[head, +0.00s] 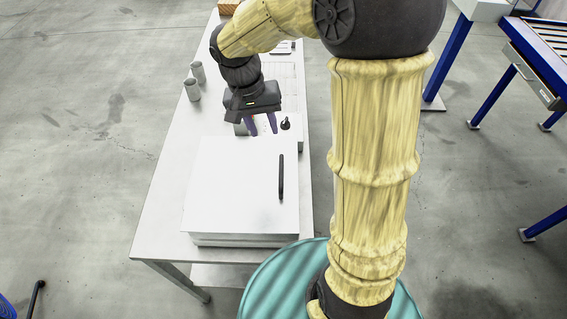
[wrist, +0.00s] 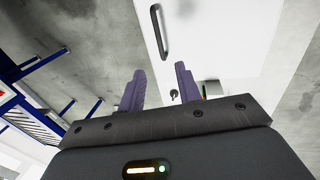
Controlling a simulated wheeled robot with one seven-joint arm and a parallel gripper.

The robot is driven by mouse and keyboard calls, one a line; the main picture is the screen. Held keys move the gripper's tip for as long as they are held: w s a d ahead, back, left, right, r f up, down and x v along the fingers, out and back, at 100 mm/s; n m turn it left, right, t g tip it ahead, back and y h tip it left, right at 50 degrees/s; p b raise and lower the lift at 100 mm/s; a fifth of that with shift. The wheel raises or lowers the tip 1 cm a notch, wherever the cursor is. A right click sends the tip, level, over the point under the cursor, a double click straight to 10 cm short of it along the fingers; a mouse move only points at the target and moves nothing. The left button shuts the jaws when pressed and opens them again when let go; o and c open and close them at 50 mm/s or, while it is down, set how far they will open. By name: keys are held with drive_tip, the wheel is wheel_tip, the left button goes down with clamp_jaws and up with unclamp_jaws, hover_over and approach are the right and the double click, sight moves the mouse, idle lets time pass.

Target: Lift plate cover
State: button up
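The plate cover (head: 235,185) is a flat white lid with a dark bar handle (head: 281,177) near its right side. It lies on a white box-like base on the table. In the wrist view the white cover (wrist: 215,30) and its dark handle (wrist: 159,32) show at the top, beyond the fingers. My gripper (head: 262,124) is above the table, by the far edge of the cover and apart from the handle. Its two purple fingers (wrist: 160,84) are spread, with nothing between them.
The white table (head: 165,215) carries two grey cylinders (head: 195,81) at its left edge. A small black knob-like thing (head: 285,124) stands just behind the cover, right of my gripper. A blue-legged conveyor (head: 520,65) is at the far right. Concrete floor lies open to the left.

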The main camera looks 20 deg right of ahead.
sight(281, 170)
drive_tip(key=d+f, duration=0.1)
drive_tip(key=f, duration=0.4)
drive_tip(key=d+f, duration=0.1)
drive_tip(key=f, duration=0.4)
drive_tip(key=s+d+f+p, duration=0.1)
drive_tip(key=f, duration=0.5)
drive_tip(key=shift+d+f, duration=0.1)
drive_tip(key=shift+d, duration=0.15)
